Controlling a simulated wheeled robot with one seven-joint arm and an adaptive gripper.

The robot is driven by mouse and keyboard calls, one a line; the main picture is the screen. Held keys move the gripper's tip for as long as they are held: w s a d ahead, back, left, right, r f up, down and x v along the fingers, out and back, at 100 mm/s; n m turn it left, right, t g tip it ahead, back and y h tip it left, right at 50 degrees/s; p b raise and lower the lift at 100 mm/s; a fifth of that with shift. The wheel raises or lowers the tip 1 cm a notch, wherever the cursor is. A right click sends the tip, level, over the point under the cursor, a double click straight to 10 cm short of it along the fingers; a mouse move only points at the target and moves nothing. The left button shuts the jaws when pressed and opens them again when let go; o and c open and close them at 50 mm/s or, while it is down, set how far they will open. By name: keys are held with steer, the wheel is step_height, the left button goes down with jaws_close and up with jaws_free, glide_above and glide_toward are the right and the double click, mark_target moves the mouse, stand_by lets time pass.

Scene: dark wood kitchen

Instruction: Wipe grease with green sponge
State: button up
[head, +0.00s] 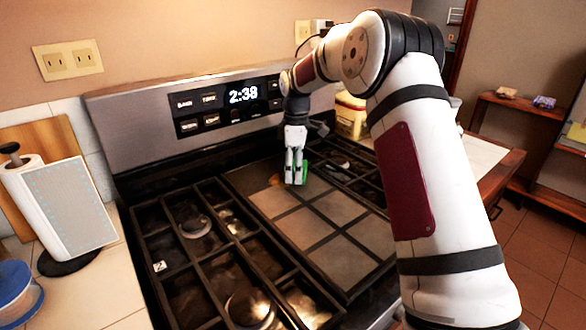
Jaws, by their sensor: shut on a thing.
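My gripper (295,179) points down over the far part of the stove's flat centre panel (341,209). It is shut on the green sponge (304,172), whose edge shows beside the fingers, mostly to the right. The sponge is at or very near the panel; I cannot tell whether it touches. A small orange-brown patch (275,180), which looks like grease, lies on the panel just left of the gripper. Any part of the patch behind or beneath the gripper is hidden.
Burner grates (203,232) flank the panel. The stove's back panel with its clock (243,94) rises close behind the gripper. A paper towel roll (62,212) and a blue-lidded container (15,285) stand on the left counter. A yellowish container (350,115) stands behind, right.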

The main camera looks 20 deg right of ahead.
mark_target(270, 186)
steer(key=shift+f, duration=0.2)
steer(key=shift+s+a+f+p, duration=0.15)
steer(key=shift+s+a+p, duration=0.1)
steer(key=shift+a, duration=0.7)
steer(key=shift+s+a+f+p, duration=0.1)
steer(key=shift+s+a+p, duration=0.15)
steer(key=shift+a, duration=0.65)
steer(key=shift+c, duration=0.8)
steer(key=shift+s+a+f, duration=0.1)
steer(key=shift+s+a, duration=0.1)
steer(key=shift+a, duration=0.6)
steer(key=shift+c, duration=1.3)
steer(key=shift+s+a+p, duration=0.15)
steer(key=shift+a+p, duration=0.05)
steer(key=shift+a, duration=0.55)
steer(key=shift+s+a+p, duration=0.15)
steer(key=shift+a, duration=0.55)
steer(key=shift+w+r, duration=0.1)
steer(key=shift+r, duration=0.7)
steer(key=shift+d+r+p, duration=0.15)
steer(key=shift+r+p, duration=0.25)
steer(key=shift+r, duration=0.8)
steer(key=shift+d+r+p, duration=0.15)
steer(key=shift+r+p, duration=0.2)
steer(key=shift+r, duration=0.8)
steer(key=shift+w, duration=0.1)
